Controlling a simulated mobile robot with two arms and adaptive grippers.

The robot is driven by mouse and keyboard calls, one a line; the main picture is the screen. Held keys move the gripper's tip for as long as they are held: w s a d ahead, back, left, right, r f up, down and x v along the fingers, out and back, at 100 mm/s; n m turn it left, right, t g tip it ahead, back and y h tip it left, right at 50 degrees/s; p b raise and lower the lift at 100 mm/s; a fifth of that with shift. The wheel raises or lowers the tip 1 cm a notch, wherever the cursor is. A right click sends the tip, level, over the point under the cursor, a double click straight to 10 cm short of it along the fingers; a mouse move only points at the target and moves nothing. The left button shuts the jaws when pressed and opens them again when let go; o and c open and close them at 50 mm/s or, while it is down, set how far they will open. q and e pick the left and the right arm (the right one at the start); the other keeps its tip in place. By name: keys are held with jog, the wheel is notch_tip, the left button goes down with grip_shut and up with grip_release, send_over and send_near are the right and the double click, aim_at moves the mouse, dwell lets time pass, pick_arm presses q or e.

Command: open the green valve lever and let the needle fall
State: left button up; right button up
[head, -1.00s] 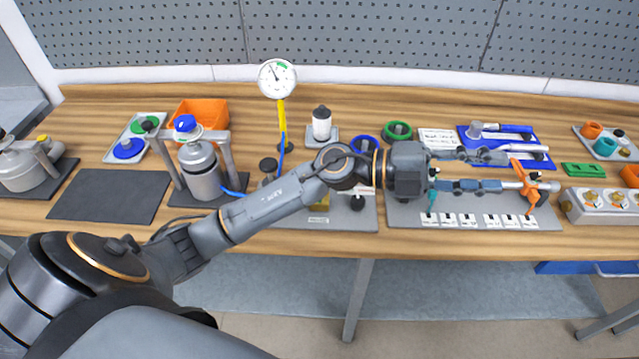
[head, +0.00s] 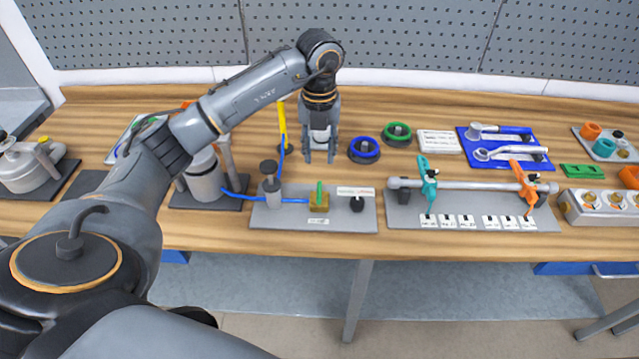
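The green valve lever (head: 319,190) stands up from a brass valve body (head: 318,205) on a grey plate (head: 285,219). A blue tube runs in from the left. The lever is in clear view with no gripper on it. The gauge's yellow stem (head: 282,118) shows beside my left arm; its dial and needle are hidden behind that arm. My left gripper (head: 320,158) points down behind the valve plate, its fingers apart on either side of a white bottle (head: 320,138). I cannot tell if they touch it. My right gripper is not in view.
A black knob (head: 357,203) stands right of the valve and a dark-capped cylinder (head: 270,178) left of it. A grey tank (head: 204,178) is farther left. Blue (head: 364,150) and green rings (head: 397,134) lie right of my gripper. A clamped rod (head: 470,185) lies at right.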

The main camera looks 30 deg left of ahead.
aim_at(319, 190)
pick_arm(q)
notch_tip(319, 190, down, 10)
jog(key=p, duration=0.2)
jog(key=shift+r+p, duration=0.1)
jog(key=shift+p, duration=0.3)
jog(key=shift+f, duration=0.8)
grip_shut()
